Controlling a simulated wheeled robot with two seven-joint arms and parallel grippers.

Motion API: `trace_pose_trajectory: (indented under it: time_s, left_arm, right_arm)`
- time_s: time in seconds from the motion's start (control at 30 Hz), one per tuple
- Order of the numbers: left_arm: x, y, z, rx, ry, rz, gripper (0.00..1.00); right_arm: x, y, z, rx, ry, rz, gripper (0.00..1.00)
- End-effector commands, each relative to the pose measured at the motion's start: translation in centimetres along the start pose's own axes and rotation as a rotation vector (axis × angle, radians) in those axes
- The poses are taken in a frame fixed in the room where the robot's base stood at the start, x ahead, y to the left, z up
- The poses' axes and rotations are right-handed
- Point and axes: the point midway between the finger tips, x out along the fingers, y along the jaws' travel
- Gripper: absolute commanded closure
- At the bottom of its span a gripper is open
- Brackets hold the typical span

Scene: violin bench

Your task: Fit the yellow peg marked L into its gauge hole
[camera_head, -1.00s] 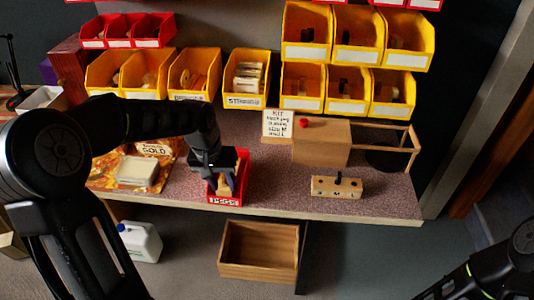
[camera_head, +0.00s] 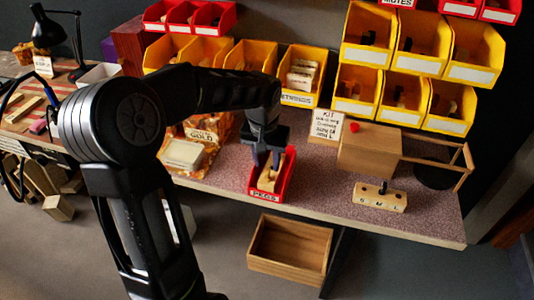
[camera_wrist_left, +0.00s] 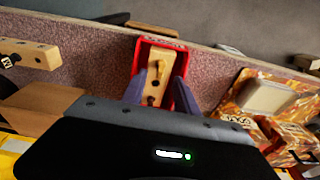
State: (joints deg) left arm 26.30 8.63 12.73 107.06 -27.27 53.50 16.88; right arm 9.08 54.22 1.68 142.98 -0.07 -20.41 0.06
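A red bin labelled PEGS (camera_head: 284,178) stands at the bench's front edge. It holds pale yellow wooden pieces (camera_head: 268,178); I cannot read an L on any of them. My left gripper (camera_head: 265,158) points down into this bin. In the left wrist view its fingers (camera_wrist_left: 161,92) are apart, with pale wood (camera_wrist_left: 154,76) showing between and beyond them; no grip is visible. The wooden gauge block (camera_head: 378,200) marked S, M, L lies to the right, with a dark peg (camera_head: 383,187) standing at its middle hole. The block also shows in the wrist view (camera_wrist_left: 30,50). My right gripper is out of view.
A wooden box (camera_head: 368,150) with a red knob and a KIT card (camera_head: 326,124) stand behind the gauge. Yellow bins (camera_head: 301,97) line the back. A pale block (camera_head: 182,155) lies on the GOLD packet at left. An open drawer (camera_head: 289,255) sits below the bench.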

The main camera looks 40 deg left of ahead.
Motion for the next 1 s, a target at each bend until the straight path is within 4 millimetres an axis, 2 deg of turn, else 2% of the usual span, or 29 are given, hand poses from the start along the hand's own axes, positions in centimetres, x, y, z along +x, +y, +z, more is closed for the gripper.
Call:
trace_pose_trajectory:
  time_s: [0.1,0.3,0.67,1.0]
  left_arm:
    - [1.9,0.0,0.1,0.002,-0.005,0.000,0.64]
    - [4.1,0.0,0.1,0.001,-0.002,0.000,0.64]
    - [4.5,0.0,0.0,0.001,-0.001,0.001,0.65]
    - [4.5,0.0,0.0,0.001,-0.001,0.001,0.93]
  right_arm:
    - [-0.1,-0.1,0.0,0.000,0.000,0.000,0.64]
    - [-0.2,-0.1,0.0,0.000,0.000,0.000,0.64]
    - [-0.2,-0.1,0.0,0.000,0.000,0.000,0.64]
    - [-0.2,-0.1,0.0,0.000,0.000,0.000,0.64]
